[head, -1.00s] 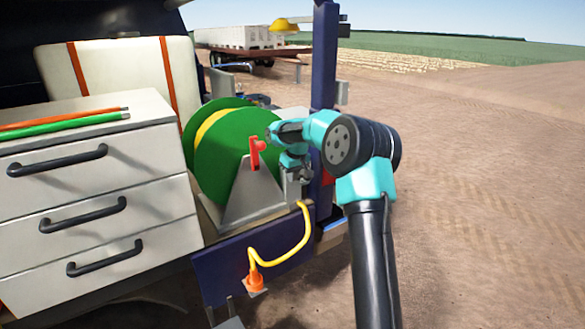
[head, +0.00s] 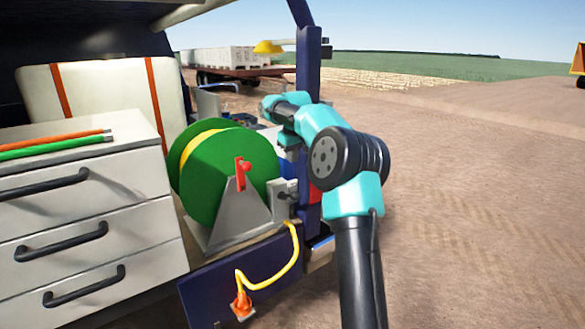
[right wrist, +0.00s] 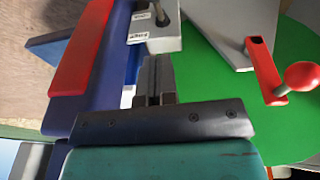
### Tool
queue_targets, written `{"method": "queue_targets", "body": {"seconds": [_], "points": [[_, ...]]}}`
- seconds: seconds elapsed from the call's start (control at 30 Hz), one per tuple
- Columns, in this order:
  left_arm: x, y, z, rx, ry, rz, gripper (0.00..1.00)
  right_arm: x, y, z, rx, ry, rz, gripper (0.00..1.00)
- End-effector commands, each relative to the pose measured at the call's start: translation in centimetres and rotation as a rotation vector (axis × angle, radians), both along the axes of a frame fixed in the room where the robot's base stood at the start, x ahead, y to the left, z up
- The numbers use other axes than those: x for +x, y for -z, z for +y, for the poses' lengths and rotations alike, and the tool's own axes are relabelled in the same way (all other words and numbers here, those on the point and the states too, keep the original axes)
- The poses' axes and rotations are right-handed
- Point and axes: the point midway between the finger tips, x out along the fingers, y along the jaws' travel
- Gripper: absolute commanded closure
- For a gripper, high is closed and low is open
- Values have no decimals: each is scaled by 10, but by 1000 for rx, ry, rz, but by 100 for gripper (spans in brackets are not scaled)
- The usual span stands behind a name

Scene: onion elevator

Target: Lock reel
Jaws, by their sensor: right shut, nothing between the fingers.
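The green reel (head: 208,190) with a yellow hose wound on it stands on a grey bracket (head: 238,215) at the vehicle's rear. A red crank (head: 241,174) is on its near face; the crank (right wrist: 268,72) and its round knob (right wrist: 303,75) also show in the right wrist view. A small grey block (head: 278,188) with a dark pin stands right of the reel; it also shows in the right wrist view (right wrist: 160,40). My right gripper (right wrist: 153,70) is shut and empty, close to this block. In the head view its fingertips are hard to make out. My left gripper is out of view.
A white drawer cabinet (head: 85,215) stands left of the reel. A dark blue post (head: 308,80) rises beside my right arm. A yellow hose end (head: 285,270) hangs over the blue rear panel to an orange fitting (head: 242,304). Open dirt lies to the right.

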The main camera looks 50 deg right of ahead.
Motion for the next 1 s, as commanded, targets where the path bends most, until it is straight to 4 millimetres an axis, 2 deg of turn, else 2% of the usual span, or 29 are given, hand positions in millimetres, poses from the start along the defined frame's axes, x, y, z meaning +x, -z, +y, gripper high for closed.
{"method": "queue_targets", "body": {"seconds": [0.57,0.7,0.83,1.0], "points": [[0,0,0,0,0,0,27,16,89,-9,2,0,3,100],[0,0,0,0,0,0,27,10,109,-13,1,1,2,100],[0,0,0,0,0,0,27,8,122,-14,-1,1,1,100],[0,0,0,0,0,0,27,7,127,-15,-1,0,-1,100]]}}
